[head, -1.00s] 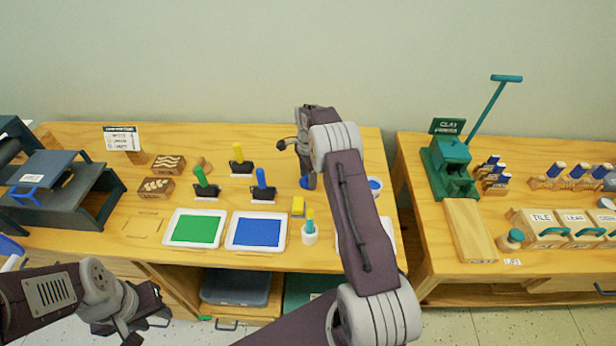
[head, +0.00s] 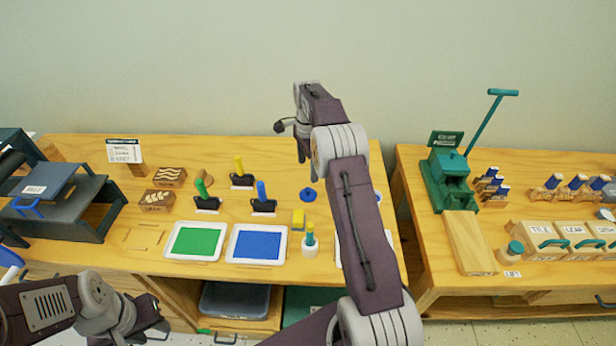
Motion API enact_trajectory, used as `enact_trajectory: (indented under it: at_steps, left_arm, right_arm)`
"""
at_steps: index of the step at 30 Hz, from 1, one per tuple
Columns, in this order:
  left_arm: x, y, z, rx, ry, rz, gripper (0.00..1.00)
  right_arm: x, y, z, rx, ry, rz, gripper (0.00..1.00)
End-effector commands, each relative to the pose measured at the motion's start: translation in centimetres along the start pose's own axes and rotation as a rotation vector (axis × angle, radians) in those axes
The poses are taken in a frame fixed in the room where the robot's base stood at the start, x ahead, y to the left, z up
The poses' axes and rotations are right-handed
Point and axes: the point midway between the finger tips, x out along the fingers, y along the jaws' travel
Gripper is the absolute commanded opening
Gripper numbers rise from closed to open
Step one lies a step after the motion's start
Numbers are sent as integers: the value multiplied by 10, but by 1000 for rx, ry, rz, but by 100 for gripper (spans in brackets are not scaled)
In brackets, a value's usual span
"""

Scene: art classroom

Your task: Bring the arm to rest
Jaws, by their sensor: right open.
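My right arm rises through the middle of the head view and bends over the table. Its gripper (head: 290,128) is at the top left of the bent wrist, raised over the back of the table, open, with nothing visible in it. My left gripper (head: 150,325) is low at the left, in front of the table's front edge. Its jaws are too small and turned away to tell whether they are open.
The table (head: 100,252) holds a green tray (head: 195,241), a blue tray (head: 257,244), several colored-handled rollers, stamp blocks (head: 170,177) and a dark press (head: 68,200). A blue knob (head: 307,194) lies below my right gripper. A second table (head: 425,245) carries a clay extruder (head: 448,178).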

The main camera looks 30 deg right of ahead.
Motion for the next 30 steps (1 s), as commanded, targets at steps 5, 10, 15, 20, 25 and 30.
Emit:
enact_trajectory:
  at_steps: [5, 10, 15, 20, 25, 30]
  left_arm:
    - [-2, 0, 0, 0, 0, 0, 36]
    - [-1, 0, 0, 0, 0, 0, 36]
    - [-1, 0, 0, 0, 0, 0, 36]
    - [-2, 0, 0, 0, 0, 0, 36]
    - [-2, 0, 0, 0, 0, 0, 36]
    - [-2, 0, 0, 0, 0, 0, 36]
  right_arm:
    - [-9, 0, 0, 0, 0, 1, 73]
    - [-9, 0, 0, 0, 0, 1, 73]
    - [-9, 0, 0, 0, 0, 0, 73]
    - [-16, -3, 8, -17, 3, -13, 73]
    - [-76, 0, 46, -91, 14, -87, 73]
    - [-95, 51, 90, -223, 5, -67, 73]
